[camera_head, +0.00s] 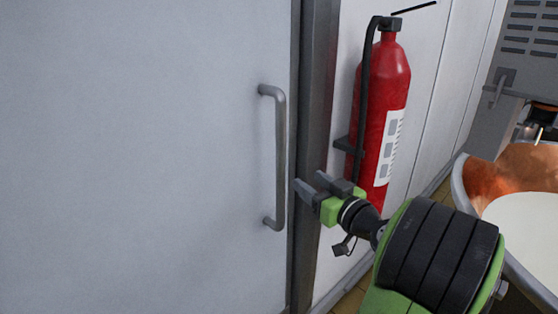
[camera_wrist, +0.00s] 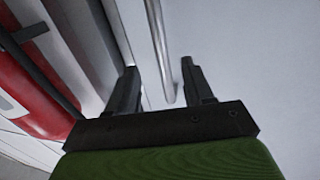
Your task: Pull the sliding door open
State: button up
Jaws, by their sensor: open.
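The sliding door (camera_head: 140,150) is a large pale grey panel that fills the left of the head view. Its grey vertical bar handle (camera_head: 281,160) stands near the door's right edge. My gripper (camera_head: 308,186) is open and empty, just right of the handle's lower half in the head view. In the wrist view, my gripper (camera_wrist: 158,72) has its fingers apart. The handle (camera_wrist: 160,45) shows there beyond the fingertips, between their lines, with its end near the right finger. The door (camera_wrist: 260,60) fills the right of that view. I cannot tell whether a finger touches the handle.
A dark door frame post (camera_head: 316,100) stands right of the door. A red fire extinguisher (camera_head: 384,100) hangs on the white wall close behind my gripper; it also shows in the wrist view (camera_wrist: 30,85). A copper vat (camera_head: 500,180) with pale contents stands at the right.

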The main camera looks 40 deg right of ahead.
aim_at(284, 162)
jog(key=w, duration=0.4)
jog(key=w+d+p, duration=0.1)
jog(key=w, duration=0.4)
jog(key=w+d+p, duration=0.1)
jog(key=w, duration=0.3)
jog(key=shift+w+d, duration=0.15)
jog(key=shift+d, duration=0.05)
jog(key=shift+c, duration=0.3)
grip_shut()
